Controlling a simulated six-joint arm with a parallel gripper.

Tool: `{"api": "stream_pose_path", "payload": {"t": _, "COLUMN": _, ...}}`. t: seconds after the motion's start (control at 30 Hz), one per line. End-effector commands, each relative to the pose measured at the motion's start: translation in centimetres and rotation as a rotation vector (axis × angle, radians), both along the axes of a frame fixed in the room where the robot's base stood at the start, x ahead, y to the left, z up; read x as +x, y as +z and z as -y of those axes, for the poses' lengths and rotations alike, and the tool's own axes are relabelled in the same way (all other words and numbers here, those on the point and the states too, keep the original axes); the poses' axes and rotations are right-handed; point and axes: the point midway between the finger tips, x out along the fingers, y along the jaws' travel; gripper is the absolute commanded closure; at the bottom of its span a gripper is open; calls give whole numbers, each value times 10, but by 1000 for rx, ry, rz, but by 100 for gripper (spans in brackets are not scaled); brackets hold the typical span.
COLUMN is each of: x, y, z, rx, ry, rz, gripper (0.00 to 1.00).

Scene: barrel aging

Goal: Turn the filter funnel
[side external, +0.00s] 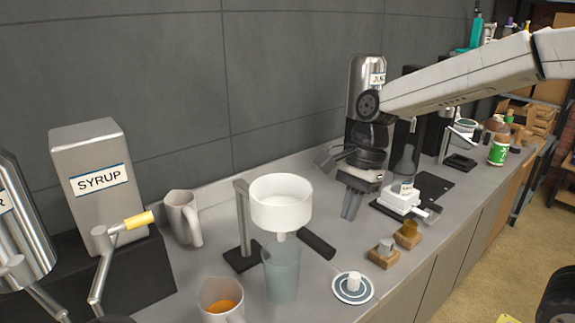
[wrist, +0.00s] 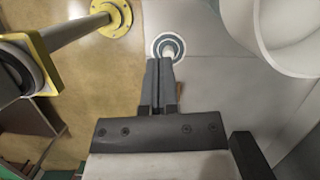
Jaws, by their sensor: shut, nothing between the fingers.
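The filter funnel (side external: 281,208) is a white bowl with a short spout, held on a grey post stand (side external: 243,222) with a dark base. A black cylindrical handle (side external: 317,245) sticks out at its lower right. A translucent grey-blue cup (side external: 281,272) stands under the spout. In the wrist view the funnel's white bowl (wrist: 290,35) fills the top right corner. My gripper (side external: 350,214) is shut and empty, pointing down to the right of the funnel and apart from it. In the wrist view my closed fingers (wrist: 162,64) appear just below a ringed round coaster (wrist: 169,46).
The coaster (side external: 352,298) carries a small white piece. A mug of orange liquid (side external: 212,295), a grey pitcher (side external: 183,215) and a syrup dispenser (side external: 98,185) stand left. Wooden blocks (side external: 381,258) and a bottle on a white device (side external: 403,200) stand right. The counter's front edge is close.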

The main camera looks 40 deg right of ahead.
Motion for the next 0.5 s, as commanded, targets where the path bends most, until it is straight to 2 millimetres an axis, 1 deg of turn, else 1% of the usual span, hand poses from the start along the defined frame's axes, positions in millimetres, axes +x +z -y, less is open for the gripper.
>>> {"api": "stream_pose_path", "payload": {"t": 0.03, "x": 0, "y": 10, "z": 3, "rx": -1, "ry": -1, "rz": 5, "gripper": 100}}
{"api": "stream_pose_path", "payload": {"t": 0.1, "x": 1, "y": 21, "z": 7, "rx": -2, "ry": -1, "rz": 4, "gripper": 100}}
{"api": "stream_pose_path", "payload": {"t": 0.3, "x": 0, "y": 52, "z": 16, "rx": -2, "ry": -2, "rz": 3, "gripper": 100}}
{"api": "stream_pose_path", "payload": {"t": 0.5, "x": 0, "y": 71, "z": 22, "rx": -2, "ry": -2, "rz": 1, "gripper": 100}}
